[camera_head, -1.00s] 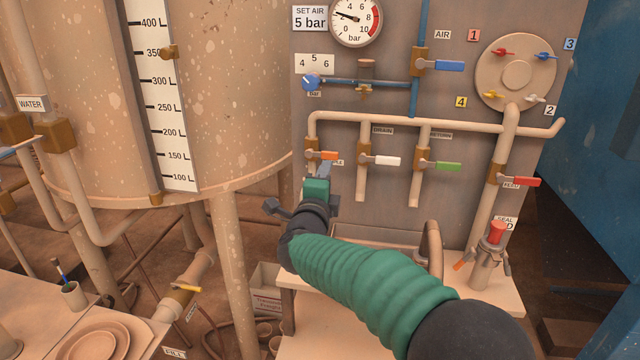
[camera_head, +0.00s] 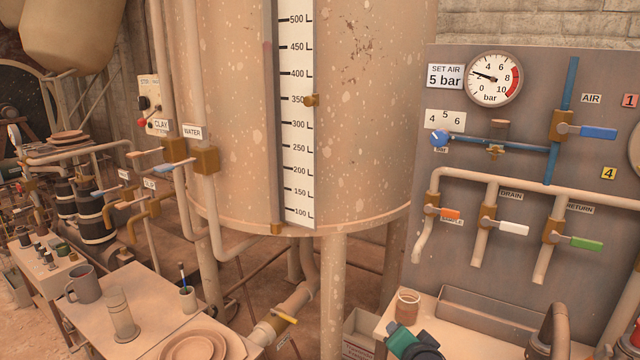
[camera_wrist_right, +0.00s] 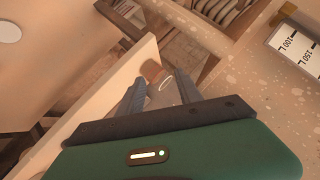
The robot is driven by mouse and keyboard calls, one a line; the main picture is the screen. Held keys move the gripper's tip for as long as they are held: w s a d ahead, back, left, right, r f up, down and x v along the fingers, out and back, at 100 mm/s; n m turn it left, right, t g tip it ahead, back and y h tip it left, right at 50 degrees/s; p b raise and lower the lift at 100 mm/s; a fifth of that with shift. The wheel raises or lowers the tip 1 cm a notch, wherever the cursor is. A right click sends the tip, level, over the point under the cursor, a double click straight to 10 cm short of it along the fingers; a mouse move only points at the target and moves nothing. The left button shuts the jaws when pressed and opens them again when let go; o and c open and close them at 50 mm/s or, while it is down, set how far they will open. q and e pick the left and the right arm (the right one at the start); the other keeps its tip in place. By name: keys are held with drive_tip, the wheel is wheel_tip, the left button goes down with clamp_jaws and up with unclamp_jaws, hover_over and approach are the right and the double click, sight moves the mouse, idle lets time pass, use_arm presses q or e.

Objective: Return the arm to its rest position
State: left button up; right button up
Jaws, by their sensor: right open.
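My right gripper shows in the right wrist view (camera_wrist_right: 160,88) with its two dark fingers spread apart. A small brown object (camera_wrist_right: 152,71) and a pale ring (camera_wrist_right: 167,84) appear between or beyond the fingers; I cannot tell how far off they are. In the head view only a green and black part of my right arm (camera_head: 408,342) shows at the bottom edge, low in front of the bench beside the panel. It is below the orange-handled valve (camera_head: 445,213) and apart from it. My left gripper is in neither view.
A brown cup (camera_head: 408,302) stands on the bench (camera_head: 378,325) close to my arm. The valve panel (camera_head: 440,265) rises behind, with white (camera_head: 514,229) and green (camera_head: 585,242) handles. A large tank (camera_head: 370,140) stands mid-view. A left table holds a mug (camera_head: 84,285) and plates (camera_head: 195,347).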

drive_tip(key=s+f+n+g, duration=0.4)
drive_tip(key=s+f, duration=0.3)
drive_tip(key=s, duration=0.4)
drive_tip(key=s+f+n+g, duration=0.45)
drive_tip(key=s+f, duration=0.35)
drive_tip(key=s, duration=0.4)
drive_tip(key=w+d+p+v, duration=0.1)
drive_tip(key=w+p+v, duration=0.1)
drive_tip(key=p+v, duration=1.2)
drive_tip(key=shift+d+r+n+y+p, duration=0.35)
drive_tip(key=shift+r+n+p, duration=0.1)
drive_tip(key=shift+r+p, duration=0.15)
